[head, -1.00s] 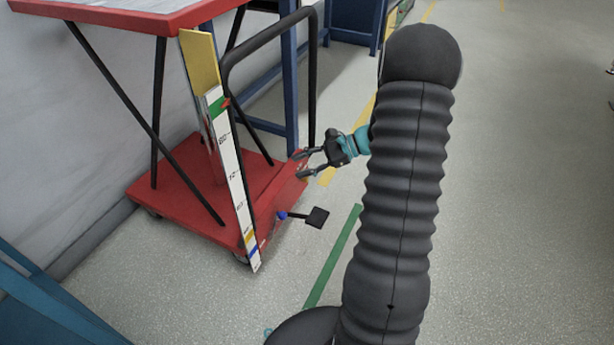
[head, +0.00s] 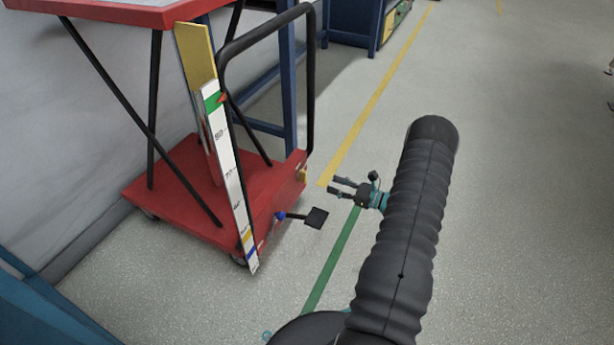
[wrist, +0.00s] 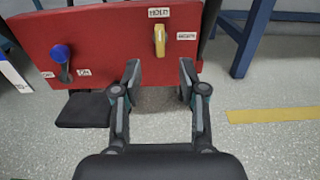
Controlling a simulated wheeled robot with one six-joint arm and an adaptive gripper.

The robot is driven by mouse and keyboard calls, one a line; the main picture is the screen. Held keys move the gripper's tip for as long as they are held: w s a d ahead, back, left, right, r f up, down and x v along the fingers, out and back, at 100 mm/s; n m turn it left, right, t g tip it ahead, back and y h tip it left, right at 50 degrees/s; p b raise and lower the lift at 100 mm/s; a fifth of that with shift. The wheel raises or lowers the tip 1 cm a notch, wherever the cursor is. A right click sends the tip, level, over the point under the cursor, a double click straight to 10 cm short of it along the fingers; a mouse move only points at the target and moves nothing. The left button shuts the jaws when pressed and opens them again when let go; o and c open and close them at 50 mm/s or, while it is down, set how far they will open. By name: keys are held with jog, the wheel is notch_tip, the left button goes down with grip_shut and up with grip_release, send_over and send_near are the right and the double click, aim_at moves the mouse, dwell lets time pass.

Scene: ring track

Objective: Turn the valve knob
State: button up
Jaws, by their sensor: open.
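The valve knob (wrist: 159,41) is a yellow handle on the red end panel of the cart, upright below a label that seems to read "HOLD". It also shows small in the head view (head: 303,175), at the cart's right end. My gripper (head: 334,185) is open and empty, to the right of the cart and apart from it. In the wrist view, my gripper's fingers (wrist: 160,78) are spread, with the knob beyond and above the gap between them. No contact with the knob shows.
The red cart (head: 175,205) has a blue-knobbed lever (wrist: 61,54) and a black pedal (head: 316,217). A scale post (head: 226,165) and black handle rail (head: 311,90) rise from it. Blue frame legs (head: 289,85) stand behind. The floor to the right is clear.

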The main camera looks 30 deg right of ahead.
aim_at(303, 177)
jog(key=x, duration=1.1)
grip_shut()
